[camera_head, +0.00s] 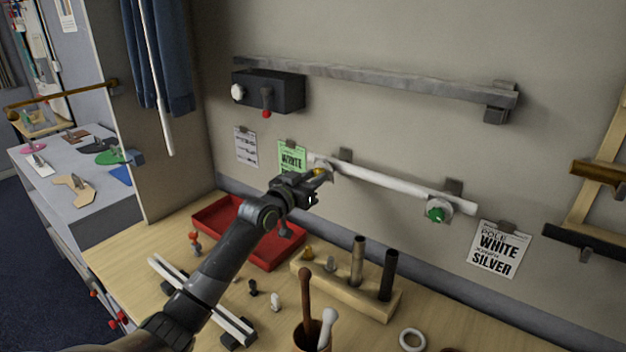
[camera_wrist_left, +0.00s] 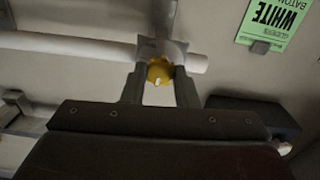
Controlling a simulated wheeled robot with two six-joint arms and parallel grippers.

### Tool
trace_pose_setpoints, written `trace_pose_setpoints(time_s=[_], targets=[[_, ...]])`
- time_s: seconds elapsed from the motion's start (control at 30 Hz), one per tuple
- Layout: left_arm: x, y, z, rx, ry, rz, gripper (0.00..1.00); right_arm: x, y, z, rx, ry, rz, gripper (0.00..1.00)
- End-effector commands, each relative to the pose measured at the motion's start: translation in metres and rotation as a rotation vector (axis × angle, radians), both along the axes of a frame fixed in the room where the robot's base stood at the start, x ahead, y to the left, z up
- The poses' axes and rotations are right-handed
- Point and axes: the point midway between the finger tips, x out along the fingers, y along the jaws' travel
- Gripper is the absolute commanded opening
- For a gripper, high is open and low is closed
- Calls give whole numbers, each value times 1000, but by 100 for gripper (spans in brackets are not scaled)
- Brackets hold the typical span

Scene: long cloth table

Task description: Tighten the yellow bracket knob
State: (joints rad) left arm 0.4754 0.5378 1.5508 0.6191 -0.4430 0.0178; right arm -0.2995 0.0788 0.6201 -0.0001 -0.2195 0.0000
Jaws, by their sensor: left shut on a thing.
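The yellow knob (camera_wrist_left: 158,72) sits on a bracket (camera_wrist_left: 160,47) at the left end of a white pole on the wall. In the head view the yellow knob (camera_head: 318,172) shows just past my gripper. My left gripper (camera_head: 314,181) reaches up to it from below. In the left wrist view the two fingers of my left gripper (camera_wrist_left: 160,86) stand on either side of the knob and are shut on it. The white pole (camera_head: 390,185) runs right to a bracket with a green knob (camera_head: 437,212). My right gripper is not in view.
A green card (camera_head: 291,157) hangs left of the knob. A black box (camera_head: 270,91) and a grey rail (camera_head: 370,78) are above. Below are a red tray (camera_head: 210,213), a wooden block with pegs (camera_head: 345,292) and a cup of tools (camera_head: 312,338).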

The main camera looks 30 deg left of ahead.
Motion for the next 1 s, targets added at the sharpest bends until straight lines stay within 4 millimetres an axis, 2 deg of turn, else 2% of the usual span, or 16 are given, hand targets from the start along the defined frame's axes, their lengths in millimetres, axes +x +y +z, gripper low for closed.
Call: trace_pose_setpoints(time_s=[0.27, 0.6, 1.0], targets=[[0, 0, -5, 150, -22, 0, 4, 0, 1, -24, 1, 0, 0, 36], [0, 0, -4, 460, -66, 1, 4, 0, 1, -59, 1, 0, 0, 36], [0, 1, -4, 836, -116, 1, 4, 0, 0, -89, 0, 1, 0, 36]])
